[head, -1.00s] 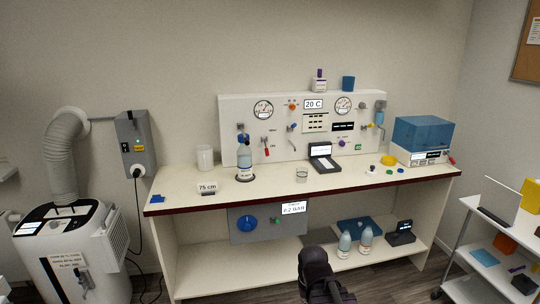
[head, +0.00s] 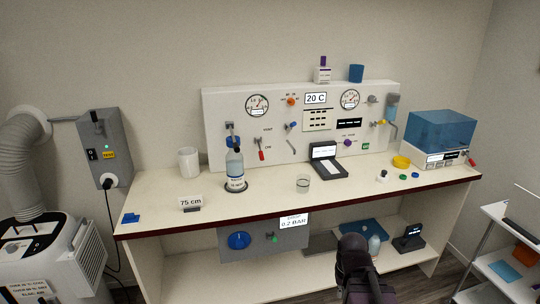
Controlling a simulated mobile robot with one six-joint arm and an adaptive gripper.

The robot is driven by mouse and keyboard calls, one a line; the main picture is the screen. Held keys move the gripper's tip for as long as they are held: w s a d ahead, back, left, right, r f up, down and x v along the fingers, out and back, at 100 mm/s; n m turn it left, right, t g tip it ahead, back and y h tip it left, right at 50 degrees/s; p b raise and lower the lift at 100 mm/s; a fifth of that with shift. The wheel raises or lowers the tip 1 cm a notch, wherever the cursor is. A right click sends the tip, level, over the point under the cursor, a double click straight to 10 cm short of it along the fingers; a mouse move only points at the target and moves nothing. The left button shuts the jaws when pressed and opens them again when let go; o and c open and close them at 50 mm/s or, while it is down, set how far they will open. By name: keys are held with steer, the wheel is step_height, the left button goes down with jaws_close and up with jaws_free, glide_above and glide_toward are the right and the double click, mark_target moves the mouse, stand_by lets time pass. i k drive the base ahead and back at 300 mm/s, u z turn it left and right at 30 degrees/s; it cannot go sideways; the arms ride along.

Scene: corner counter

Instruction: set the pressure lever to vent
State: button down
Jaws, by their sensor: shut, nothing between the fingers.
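A lever with a red handle (head: 261,154) sits on the left part of the white wall panel (head: 225,105), behind the bottle. Its handle points downward. A small label above it seems to read VENT, and one beside the handle seems to read ON. My gripper (head: 352,240) is at the bottom right of centre, in front of the counter's front edge, shut and empty. It is well below and to the right of the lever and touches nothing that I can see.
A labelled bottle (head: 236,171) stands in front of the panel, just left of the lever. A glass beaker (head: 303,184), a black device (head: 326,162) and a 75 cm sign (head: 191,201) are on the counter (head: 270,192). A 0.2 BAR display (head: 294,222) hangs below its edge.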

mark_target(261, 153)
steer(key=u, duration=0.15)
steer(key=i, duration=1.45)
steer(key=u, duration=0.45)
